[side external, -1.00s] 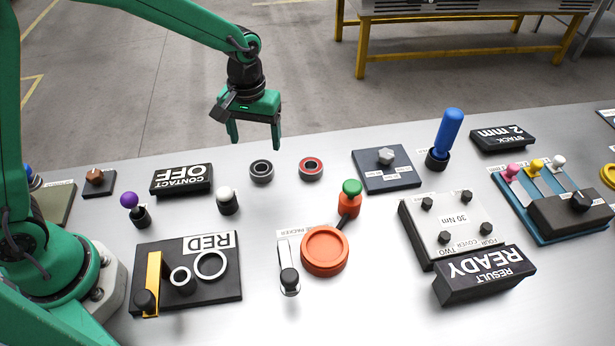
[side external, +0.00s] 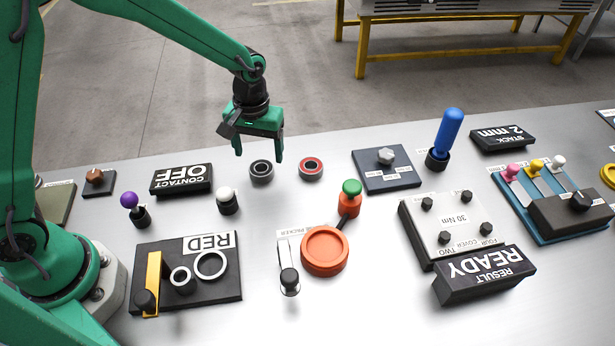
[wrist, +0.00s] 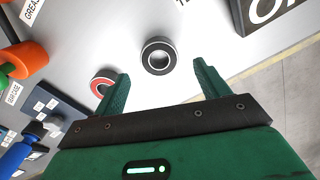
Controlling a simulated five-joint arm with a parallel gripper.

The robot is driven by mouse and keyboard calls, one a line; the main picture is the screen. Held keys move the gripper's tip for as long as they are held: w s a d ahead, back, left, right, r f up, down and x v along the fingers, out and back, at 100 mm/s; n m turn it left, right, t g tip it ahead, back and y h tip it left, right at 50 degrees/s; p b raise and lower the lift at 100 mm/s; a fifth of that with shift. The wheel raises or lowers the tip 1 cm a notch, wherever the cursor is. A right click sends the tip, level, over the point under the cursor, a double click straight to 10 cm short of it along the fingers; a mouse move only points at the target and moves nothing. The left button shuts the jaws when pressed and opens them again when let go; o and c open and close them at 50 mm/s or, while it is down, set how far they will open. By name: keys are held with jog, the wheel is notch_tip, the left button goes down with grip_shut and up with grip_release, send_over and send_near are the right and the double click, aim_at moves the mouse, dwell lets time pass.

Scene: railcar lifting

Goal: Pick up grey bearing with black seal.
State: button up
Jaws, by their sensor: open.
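The grey bearing with black seal (side external: 262,172) lies flat on the bench, left of a bearing with a red seal (side external: 311,168). In the wrist view the grey bearing (wrist: 159,56) sits ahead of and between the fingertips, and the red-sealed bearing (wrist: 103,82) is partly hidden behind the left finger. My gripper (side external: 259,158) is open and empty, with its fingers pointing down above the grey bearing near the bench's far edge. It also shows in the wrist view (wrist: 156,70). Neither finger visibly touches a bearing.
A black CONTACT OFF block (side external: 181,180) and a white-knobbed post (side external: 227,201) stand left of the bearing. A green-topped orange lever (side external: 350,198) and orange round base (side external: 324,251) are nearer. Bench between is clear.

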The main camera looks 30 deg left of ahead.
aim_at(261, 167)
jog(key=shift+f, duration=2.3)
jog(key=c, duration=1.2)
